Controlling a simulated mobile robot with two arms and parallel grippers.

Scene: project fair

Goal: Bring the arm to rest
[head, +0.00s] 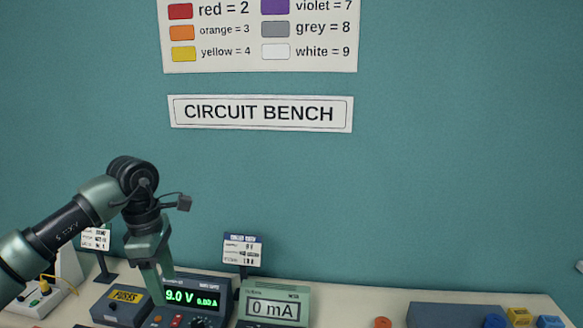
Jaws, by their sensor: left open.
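My left arm (70,222) reaches in from the left and bends down at a dark joint. Its gripper (160,284) points down in front of the power supply, which reads 9.0 V and 0.00 A. The jaws are open and I see nothing held between them. The fingertips overlap the left part of the power supply (207,310) in the picture; I cannot tell whether they touch it.
A green meter (273,308) reading 0 mA stands right of the power supply. A fuse box (124,297) is to the left. Two small signs stand behind them. A grey-blue block (455,314) and small coloured parts sit at the right. The air before the teal wall is clear.

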